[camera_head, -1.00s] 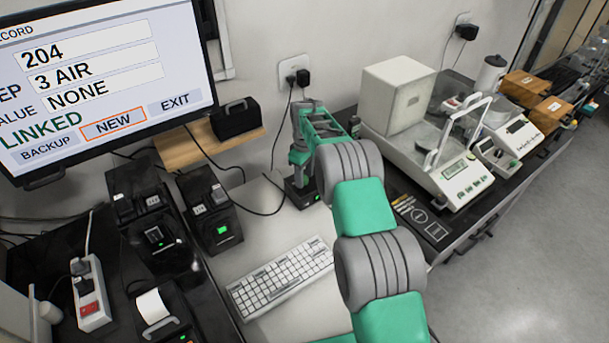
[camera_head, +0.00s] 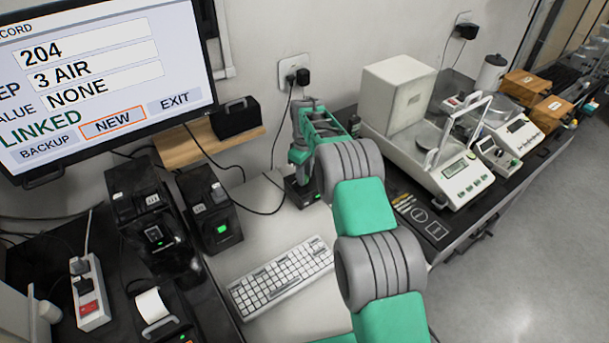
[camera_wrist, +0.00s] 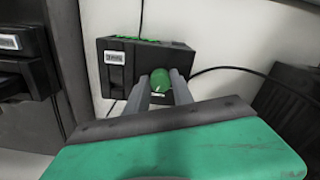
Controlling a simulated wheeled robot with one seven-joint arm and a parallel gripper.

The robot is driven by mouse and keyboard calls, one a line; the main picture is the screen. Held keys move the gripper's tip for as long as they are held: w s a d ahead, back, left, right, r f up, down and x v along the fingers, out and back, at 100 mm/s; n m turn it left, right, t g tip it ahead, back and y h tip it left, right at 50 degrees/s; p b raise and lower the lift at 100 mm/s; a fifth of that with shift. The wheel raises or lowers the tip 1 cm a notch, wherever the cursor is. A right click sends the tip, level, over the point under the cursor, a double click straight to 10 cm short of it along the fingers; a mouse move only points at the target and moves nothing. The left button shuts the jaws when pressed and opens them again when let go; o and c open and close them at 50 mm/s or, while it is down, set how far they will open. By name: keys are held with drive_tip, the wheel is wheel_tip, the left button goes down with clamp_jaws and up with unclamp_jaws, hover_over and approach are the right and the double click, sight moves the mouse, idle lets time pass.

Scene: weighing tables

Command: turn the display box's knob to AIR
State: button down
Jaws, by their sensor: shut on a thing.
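The display box (camera_wrist: 117,78) is a small dark box with green lettering along its top edge and a white label on its face. It also shows in the head view (camera_head: 304,198), at the far end of the white desk, partly hidden by my arm. Its round green knob (camera_wrist: 160,80) has a pale mark near its lower edge. My gripper (camera_wrist: 164,84) is shut on the knob, one grey finger on each side. In the head view my gripper (camera_head: 297,172) points down at the box. The words at the knob's settings cannot be read.
A monitor (camera_head: 105,75) at the left shows 204, 3 AIR, NONE and LINKED. A keyboard (camera_head: 282,277) lies in front of the box. Dark devices (camera_head: 211,210) stand left, a balance (camera_head: 430,165) right. A black cable runs beside the box.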

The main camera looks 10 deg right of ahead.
drive_tip(key=m+b, duration=0.2)
drive_tip(key=m, duration=0.2)
drive_tip(key=shift+f, duration=0.1)
drive_tip(key=shift+a+m+b, duration=0.1)
drive_tip(key=shift+m+b, duration=0.7)
drive_tip(key=shift+m, duration=1.4)
drive_tip(key=c, duration=1.1)
unclamp_jaws()
wheel_tip(320, 180, up, 8)
drive_tip(key=shift+r+b, duration=0.1)
drive_tip(key=shift+b, duration=0.3)
